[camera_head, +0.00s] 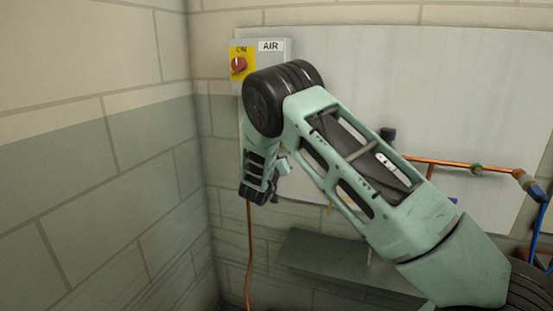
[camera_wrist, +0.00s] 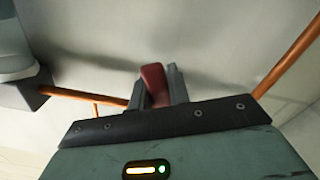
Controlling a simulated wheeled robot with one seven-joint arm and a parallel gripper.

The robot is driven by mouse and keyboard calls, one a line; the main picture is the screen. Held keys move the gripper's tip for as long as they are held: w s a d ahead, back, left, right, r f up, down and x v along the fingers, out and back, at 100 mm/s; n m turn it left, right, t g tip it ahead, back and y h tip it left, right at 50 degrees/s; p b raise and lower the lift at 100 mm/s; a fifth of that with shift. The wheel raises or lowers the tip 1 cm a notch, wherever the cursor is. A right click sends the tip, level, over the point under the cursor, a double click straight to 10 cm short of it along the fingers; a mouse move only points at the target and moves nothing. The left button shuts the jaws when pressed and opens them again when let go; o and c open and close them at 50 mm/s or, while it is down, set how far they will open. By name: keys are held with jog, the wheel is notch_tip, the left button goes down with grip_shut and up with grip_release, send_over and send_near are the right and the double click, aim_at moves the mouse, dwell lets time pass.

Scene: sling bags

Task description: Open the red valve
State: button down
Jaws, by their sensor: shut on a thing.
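The red valve shows in the wrist view as a red handle (camera_wrist: 154,84) standing between the two grey fingers of my gripper (camera_wrist: 158,88). The fingers are shut on it, one on each side. The lower end of the handle is hidden behind the gripper's front edge. In the head view my arm covers the red valve, and my fingertips cannot be made out clearly there.
A grey box (camera_head: 273,46) labelled AIR, with a red knob (camera_head: 238,64) on a yellow plate, is on the wall panel (camera_head: 450,90). Copper pipes (camera_head: 440,161) run along the panel and blue pipes (camera_head: 543,230) at right. A grey ledge (camera_head: 335,262) sits below.

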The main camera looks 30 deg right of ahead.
notch_tip(320, 180, up, 6)
jog(key=s+d+n+p, duration=0.2)
jog(key=n+p, duration=0.6)
jog(key=n, duration=0.4)
jog(key=shift+s+f+n, duration=0.25)
jog(key=shift+s+n, duration=0.05)
jog(key=shift+n, duration=0.1)
jog(key=c, duration=1.3)
grip_release()
jog(key=b+v, duration=0.5)
jog(key=v, duration=1.2)
jog(key=shift+s+a, duration=0.2)
